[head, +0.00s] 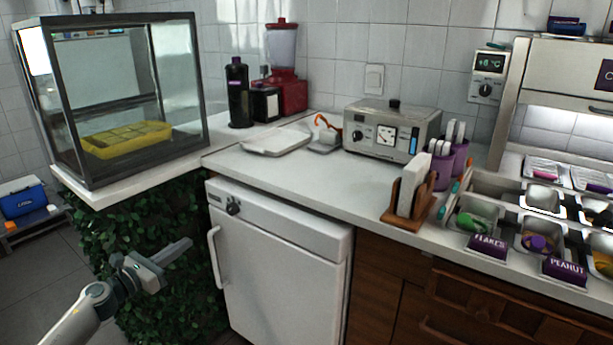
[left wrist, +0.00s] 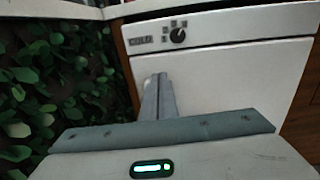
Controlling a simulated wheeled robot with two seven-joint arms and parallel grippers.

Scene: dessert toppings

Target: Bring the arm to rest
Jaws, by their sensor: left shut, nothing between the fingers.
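My left gripper (head: 172,252) shows at the lower left of the head view, low in front of the leafy green panel and left of the white fridge (head: 275,262). Its fingers are shut with nothing between them. In the left wrist view the closed fingers (left wrist: 157,98) point toward the fridge front (left wrist: 225,75), and the gripper appears apart from it in the head view. My right gripper is in neither view.
The white counter (head: 290,180) runs above the fridge. A glass display case (head: 125,95) with a yellow tray stands at the left. A metal appliance (head: 390,132), a wooden holder (head: 408,205) and topping containers (head: 480,215) stand toward the right. Floor shows at the lower left.

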